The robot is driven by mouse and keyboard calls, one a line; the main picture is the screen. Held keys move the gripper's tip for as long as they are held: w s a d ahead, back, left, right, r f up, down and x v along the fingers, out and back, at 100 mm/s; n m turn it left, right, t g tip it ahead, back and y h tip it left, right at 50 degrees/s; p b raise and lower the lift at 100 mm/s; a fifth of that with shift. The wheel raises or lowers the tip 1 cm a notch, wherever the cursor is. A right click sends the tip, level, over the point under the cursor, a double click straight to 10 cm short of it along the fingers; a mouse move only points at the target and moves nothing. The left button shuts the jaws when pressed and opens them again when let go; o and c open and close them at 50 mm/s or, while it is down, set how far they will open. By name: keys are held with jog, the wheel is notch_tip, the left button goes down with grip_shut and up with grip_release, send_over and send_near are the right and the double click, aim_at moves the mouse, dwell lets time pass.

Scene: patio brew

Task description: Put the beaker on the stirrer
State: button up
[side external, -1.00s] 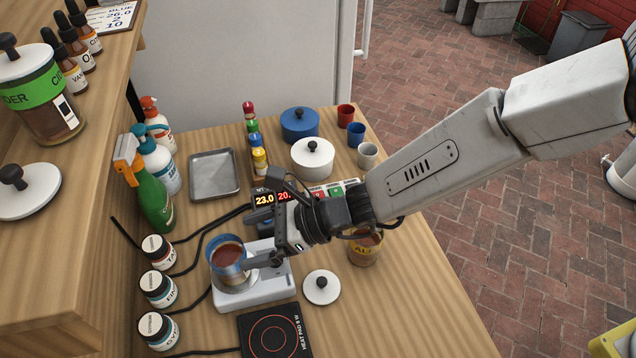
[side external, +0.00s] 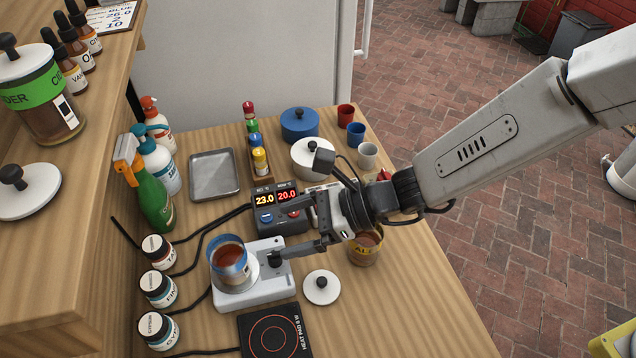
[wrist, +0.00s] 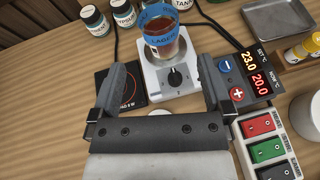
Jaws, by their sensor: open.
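The beaker (side external: 231,264) has a blue band and holds reddish-brown liquid. It stands upright on the round plate of the white stirrer (side external: 252,296). In the wrist view the beaker (wrist: 166,42) reads "LAGER" and sits on the stirrer (wrist: 150,83) behind its black knob (wrist: 175,77). My gripper (side external: 297,252) is open and empty, to the right of the beaker and apart from it. In the wrist view the two fingers of my gripper (wrist: 164,88) are spread wide, with the stirrer beyond and between them.
A controller (side external: 279,223) with red and yellow digits stands behind the stirrer. A heat pad (side external: 272,334) and a white lid (side external: 321,287) lie in front and right. An amber-brown cup (side external: 365,249) stands under my arm. Labelled jars (side external: 157,289) line the left.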

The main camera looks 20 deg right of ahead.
jog(key=shift+d, duration=0.15)
jog(key=s+d+n+h, duration=0.3)
jog(key=d+n+h, duration=0.3)
jog(key=d, duration=1.4)
jog(key=s+d+n+h, duration=0.3)
jog(key=d+n+h, duration=0.4)
jog(key=d+n, duration=0.7)
jog(key=shift+s+d, duration=0.3)
jog(key=shift+d, duration=3.4)
